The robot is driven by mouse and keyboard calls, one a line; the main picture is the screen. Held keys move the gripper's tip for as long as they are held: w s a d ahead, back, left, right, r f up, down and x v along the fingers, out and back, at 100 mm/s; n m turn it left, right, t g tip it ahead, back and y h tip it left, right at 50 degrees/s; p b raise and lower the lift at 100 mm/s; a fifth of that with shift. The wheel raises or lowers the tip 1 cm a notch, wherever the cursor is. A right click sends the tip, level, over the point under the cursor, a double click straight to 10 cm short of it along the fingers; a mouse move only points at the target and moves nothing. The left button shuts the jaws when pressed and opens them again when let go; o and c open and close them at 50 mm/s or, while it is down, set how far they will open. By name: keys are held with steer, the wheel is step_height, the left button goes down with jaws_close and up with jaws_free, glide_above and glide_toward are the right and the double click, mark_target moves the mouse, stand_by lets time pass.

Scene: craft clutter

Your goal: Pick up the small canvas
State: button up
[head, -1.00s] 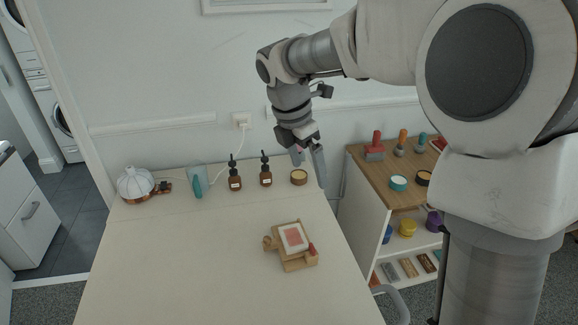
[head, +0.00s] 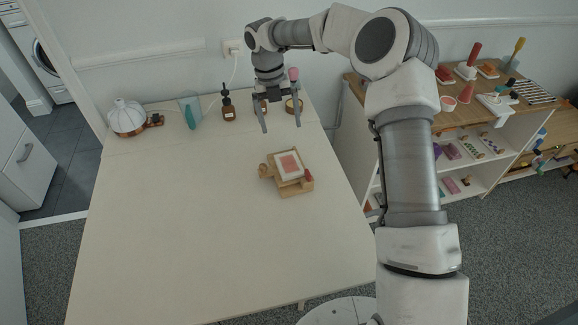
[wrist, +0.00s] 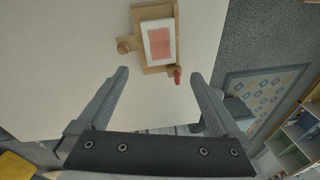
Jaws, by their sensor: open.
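The small canvas (head: 289,165) is a white rectangle with a pinkish-red patch. It rests on a light wooden stand (head: 273,184) with a knob at one side and a small red piece at the other. In the wrist view the canvas (wrist: 148,40) and its stand (wrist: 140,12) lie beyond the fingertips, near the top of the picture. My gripper (head: 280,129) is open and empty, pointing down above the far part of the table, behind the canvas and apart from it. Its two fingers also show in the wrist view (wrist: 160,75), with nothing between them.
A shelf unit (head: 360,95) with craft items is to the right. The front of the table (head: 190,240) is clear.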

steer(key=b, duration=0.1)
glide_above(290, 164)
steer(key=a, duration=0.1)
step_height(290, 164, down, 9)
steer(key=shift+w+a+f, duration=0.1)
steer(key=shift+a+f, duration=0.05)
steer(key=f, duration=0.5)
steer(key=shift+d+b, duration=0.35)
steer(key=shift+f, duration=0.1)
steer(key=shift+c, duration=0.2)
steer(key=shift+d+f, duration=0.1)
steer(key=c, duration=0.9)
